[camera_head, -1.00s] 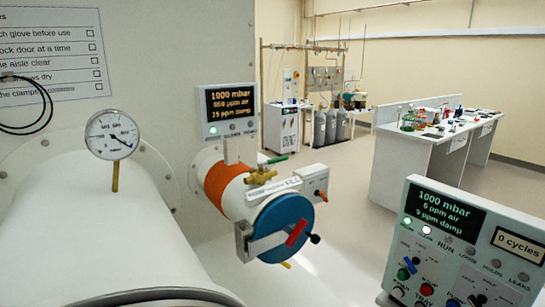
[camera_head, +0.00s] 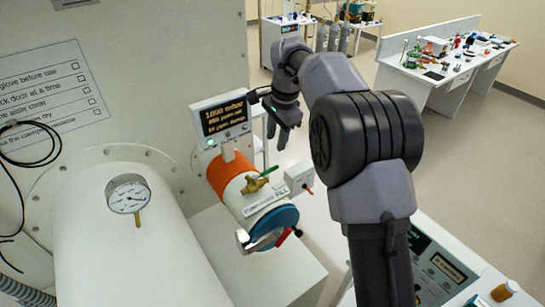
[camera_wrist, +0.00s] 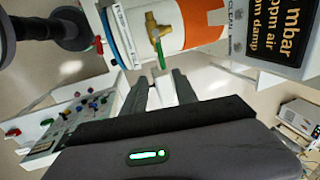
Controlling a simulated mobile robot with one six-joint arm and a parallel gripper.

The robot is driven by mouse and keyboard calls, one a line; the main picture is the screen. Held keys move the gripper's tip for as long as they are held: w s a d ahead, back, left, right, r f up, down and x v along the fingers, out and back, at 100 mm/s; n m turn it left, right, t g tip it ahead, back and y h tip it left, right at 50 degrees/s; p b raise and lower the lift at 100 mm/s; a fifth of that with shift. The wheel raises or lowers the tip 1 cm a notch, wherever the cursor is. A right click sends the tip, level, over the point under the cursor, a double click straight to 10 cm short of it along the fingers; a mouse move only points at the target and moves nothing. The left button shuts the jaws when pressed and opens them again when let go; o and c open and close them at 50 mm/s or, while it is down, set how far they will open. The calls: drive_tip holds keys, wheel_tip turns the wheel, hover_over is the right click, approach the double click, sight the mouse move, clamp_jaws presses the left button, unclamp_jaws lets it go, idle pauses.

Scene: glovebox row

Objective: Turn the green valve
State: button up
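The green valve is a brass fitting (camera_head: 256,185) with a green lever handle (camera_head: 268,171), on top of a small white and orange antechamber tube (camera_head: 230,176). In the wrist view the brass body (camera_wrist: 152,27) and green handle (camera_wrist: 160,56) show at upper centre, the handle pointing toward my fingers. My gripper (camera_head: 277,132) is above and slightly right of the valve, fingers down. In the wrist view my gripper (camera_wrist: 161,85) is open, with a gap between its fingers and nothing held. The handle's tip lies just beyond the fingertips in that picture; contact does not show.
A display box (camera_head: 222,118) stands close behind the valve. A blue round door (camera_head: 273,224) closes the tube's front end. A large white cylinder (camera_head: 130,240) with a gauge (camera_head: 128,194) is at left. A control panel (camera_head: 440,265) is at lower right. A lab bench (camera_head: 440,70) stands farther off.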

sight(271, 169)
drive_tip(key=w+f, duration=0.1)
drive_tip(key=f, duration=0.3)
drive_tip(key=w+a+f+p, duration=0.1)
drive_tip(key=f, duration=0.8)
drive_tip(key=shift+w+a+f, duration=0.25)
drive_tip(key=shift+w+f, duration=0.1)
drive_tip(key=shift+w, duration=0.05)
drive_tip(key=shift+s, duration=0.1)
clamp_jaws()
idle(0.4)
